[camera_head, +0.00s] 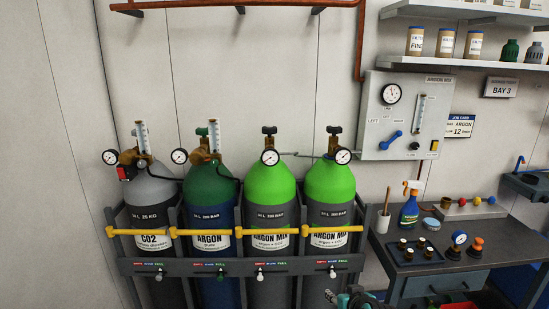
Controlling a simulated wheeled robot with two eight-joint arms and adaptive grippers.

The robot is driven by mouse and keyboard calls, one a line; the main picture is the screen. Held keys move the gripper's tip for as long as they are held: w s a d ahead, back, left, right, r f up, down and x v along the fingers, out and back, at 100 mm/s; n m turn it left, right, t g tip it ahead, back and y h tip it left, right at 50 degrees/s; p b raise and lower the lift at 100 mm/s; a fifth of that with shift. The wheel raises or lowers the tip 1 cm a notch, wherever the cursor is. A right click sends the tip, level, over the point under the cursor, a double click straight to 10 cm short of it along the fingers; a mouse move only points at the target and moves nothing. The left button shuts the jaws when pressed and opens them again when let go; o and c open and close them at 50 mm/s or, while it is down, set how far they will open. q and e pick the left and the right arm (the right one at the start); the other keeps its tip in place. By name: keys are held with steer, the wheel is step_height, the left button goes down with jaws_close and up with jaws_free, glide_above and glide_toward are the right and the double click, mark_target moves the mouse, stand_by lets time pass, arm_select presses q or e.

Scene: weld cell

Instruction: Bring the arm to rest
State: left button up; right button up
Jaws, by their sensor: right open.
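My right gripper (350,298) shows only in part at the bottom edge of the head view, right of centre. It is a small dark and teal shape in front of the cylinder rack, apart from the valves and the wall panel. Its fingers look open, and I see nothing held in it. My left gripper and left arm are outside the view.
A rack (240,266) holds a grey CO2 cylinder (150,187), a dark green argon cylinder (210,185) and two bright green argon mix cylinders. Yellow bars cross them. Right are a wall panel (408,115) and a bench (480,235) with a spray bottle (409,212) and fittings.

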steer(key=s+a+g+h, duration=0.1)
steer(key=s+g, duration=0.2)
steer(key=s, duration=2)
steer(key=shift+s+r+m, duration=0.3)
steer(key=shift+r, duration=0.05)
stand_by(2.5)
